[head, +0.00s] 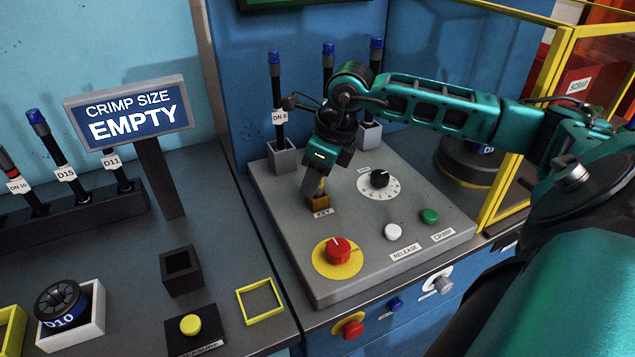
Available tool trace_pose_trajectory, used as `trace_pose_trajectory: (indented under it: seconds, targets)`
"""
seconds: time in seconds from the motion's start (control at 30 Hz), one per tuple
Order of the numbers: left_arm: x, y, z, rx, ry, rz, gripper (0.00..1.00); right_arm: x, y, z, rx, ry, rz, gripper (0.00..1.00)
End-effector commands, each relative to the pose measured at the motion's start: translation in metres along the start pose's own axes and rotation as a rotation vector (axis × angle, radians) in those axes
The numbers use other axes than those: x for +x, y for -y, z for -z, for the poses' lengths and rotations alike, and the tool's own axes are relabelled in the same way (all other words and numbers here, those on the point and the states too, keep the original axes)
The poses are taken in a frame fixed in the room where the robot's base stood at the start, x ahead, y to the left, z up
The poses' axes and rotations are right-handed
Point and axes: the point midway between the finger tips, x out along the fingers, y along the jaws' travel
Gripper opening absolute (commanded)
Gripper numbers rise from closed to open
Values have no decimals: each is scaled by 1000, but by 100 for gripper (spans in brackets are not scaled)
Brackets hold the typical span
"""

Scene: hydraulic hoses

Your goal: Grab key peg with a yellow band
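The key peg (322,187) shows as a small yellow-banded piece in the brown key socket (318,201) on the grey control panel, above the KEY label. My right gripper (315,186) points down at the socket, with its fingers at the peg. The fingers and the wrist hide most of the peg, and I cannot tell whether they are closed on it. My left gripper is not in view.
The panel (290,235) also holds a red knob (338,250), a black dial (379,178), a white button (393,232) and a green button (430,216). Blue-capped hoses stand behind. A sign (130,112) reads CRIMP SIZE EMPTY. A yellow-framed guard (530,120) stands at right.

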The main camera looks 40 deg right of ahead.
Motion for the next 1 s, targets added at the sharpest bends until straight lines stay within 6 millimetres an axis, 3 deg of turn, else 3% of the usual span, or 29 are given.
trace_pose_trajectory:
  seconds: [0.37,0.77,1.0]
  targets:
    - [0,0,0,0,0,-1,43,0,0,0,0,0,0,0]
    - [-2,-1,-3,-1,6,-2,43,-3,0,-1,0,2,1,0]
    - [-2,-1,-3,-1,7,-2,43,-26,1,-9,-1,5,3,0]
